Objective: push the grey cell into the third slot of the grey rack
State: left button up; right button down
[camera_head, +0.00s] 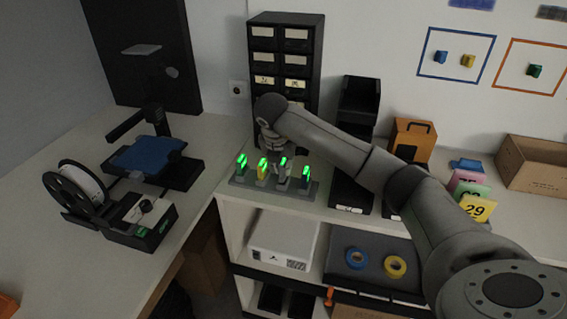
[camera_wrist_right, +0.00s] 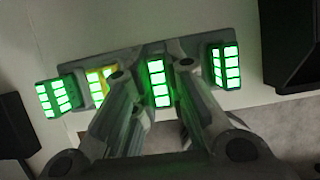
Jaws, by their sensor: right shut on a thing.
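The grey rack (camera_head: 262,190) stands on the white shelf top below the drawer tower. Several cells with lit green bars stand in it, including a yellow cell (camera_head: 262,172) second from the left. The grey cell (camera_head: 282,177) is at the third place from the left, upright. My right gripper (camera_head: 281,163) comes down from above and is shut on the grey cell. In the right wrist view the grey cell (camera_wrist_right: 158,84) shows between the two fingertips (camera_wrist_right: 153,70). Its lower end is hidden, so I cannot tell how deep it sits. My left gripper is not in view.
A cell stands close on each side of the held one: the yellow cell (camera_wrist_right: 98,86) and a dark cell (camera_wrist_right: 225,66). The dark drawer tower (camera_head: 285,60) rises behind the rack. A spool machine (camera_head: 110,208) stands on the left table.

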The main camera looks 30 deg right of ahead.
jog(key=shift+f+b, duration=0.95)
dwell(1.5)
jog(key=c, duration=1.4)
grip_release()
jog(key=shift+o, duration=0.2)
jog(key=v, duration=1.2)
